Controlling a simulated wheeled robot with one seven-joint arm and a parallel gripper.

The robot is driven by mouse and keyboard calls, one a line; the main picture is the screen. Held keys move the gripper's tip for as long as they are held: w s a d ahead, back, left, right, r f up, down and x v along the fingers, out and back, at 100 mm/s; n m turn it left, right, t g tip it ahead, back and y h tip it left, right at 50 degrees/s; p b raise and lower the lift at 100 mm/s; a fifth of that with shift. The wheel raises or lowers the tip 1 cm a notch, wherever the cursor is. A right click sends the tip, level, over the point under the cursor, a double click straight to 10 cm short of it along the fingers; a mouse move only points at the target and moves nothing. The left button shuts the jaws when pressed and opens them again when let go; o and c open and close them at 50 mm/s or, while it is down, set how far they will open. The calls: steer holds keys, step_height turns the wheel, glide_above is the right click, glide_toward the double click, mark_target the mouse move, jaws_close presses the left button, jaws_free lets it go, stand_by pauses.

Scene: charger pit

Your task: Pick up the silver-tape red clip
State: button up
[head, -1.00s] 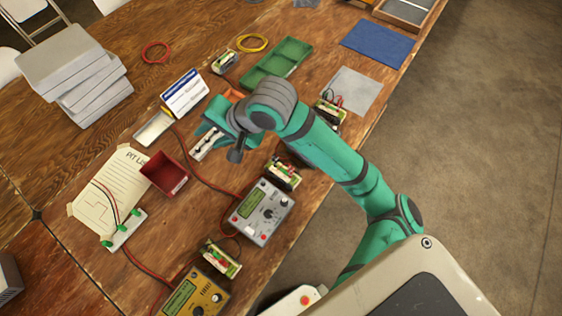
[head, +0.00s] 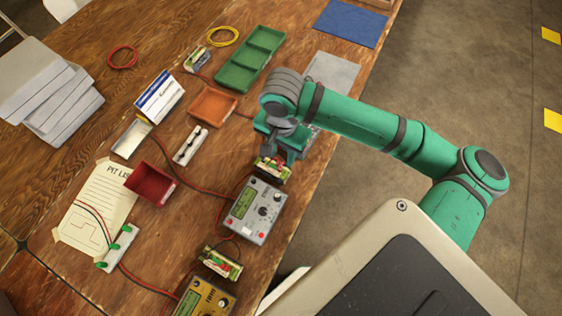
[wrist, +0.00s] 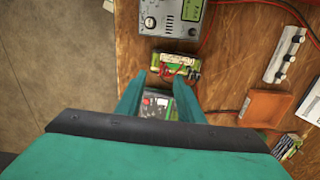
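A battery pack with small red and dark clips or leads (head: 271,168) lies just above the silver-grey charger (head: 257,211) in the head view. The pack also shows in the wrist view (wrist: 176,64), beyond my fingertips. I cannot make out silver tape on any red clip at this size. My gripper (head: 281,147) hangs over the table at the pack's far end, pointing down. In the wrist view my gripper (wrist: 158,96) is open, its two teal fingers apart. Between and below them is part of a device with a red button (wrist: 160,104), mostly hidden by my gripper.
Another pack with red clips (head: 220,263) lies beside the yellow charger (head: 204,298). An orange tray (head: 213,104), a white strip with dark knobs (head: 190,145), a red bin (head: 150,184) and a green tray (head: 232,80) stand left of my arm. Red and black cables cross the table.

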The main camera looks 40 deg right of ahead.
mark_target(279, 162)
steer(key=shift+w+a+f, duration=0.1)
steer(key=shift+w+f, duration=0.05)
steer(key=shift+f, duration=1.35)
steer(key=shift+w+f, duration=0.15)
steer(key=shift+f, duration=1.35)
jaws_close()
